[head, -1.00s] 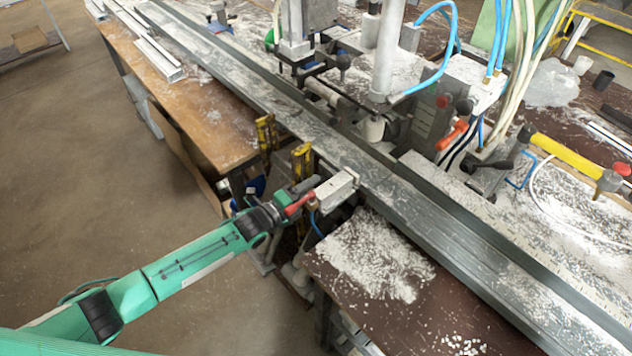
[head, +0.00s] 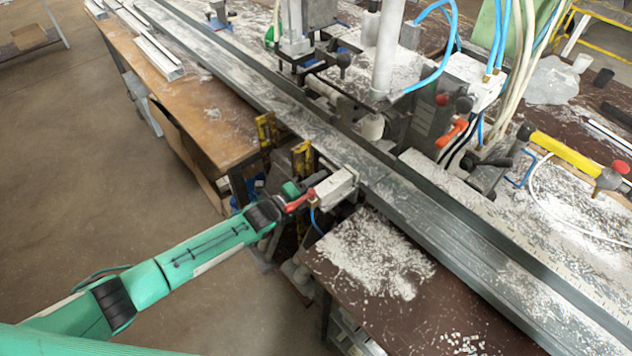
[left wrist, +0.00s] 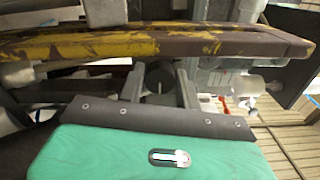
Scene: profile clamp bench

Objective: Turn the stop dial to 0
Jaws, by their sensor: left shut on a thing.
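The stop dial (left wrist: 158,77) shows in the left wrist view as a dark round knob with a pale mark at its lower edge. My left gripper (left wrist: 160,88) is shut on it, with one finger on each side. In the head view my left gripper (head: 315,181) is at the front side of the bench, beside a pale metal block (head: 335,190). The dial is hidden there behind the gripper and block. I cannot read any scale on the dial. My right gripper is not in view.
A red lever (head: 299,202) is close to my left wrist. A yellow post (head: 302,163) stands just behind the gripper. The long grey rail (head: 430,210) runs across the bench. Open floor (head: 90,190) lies to the left.

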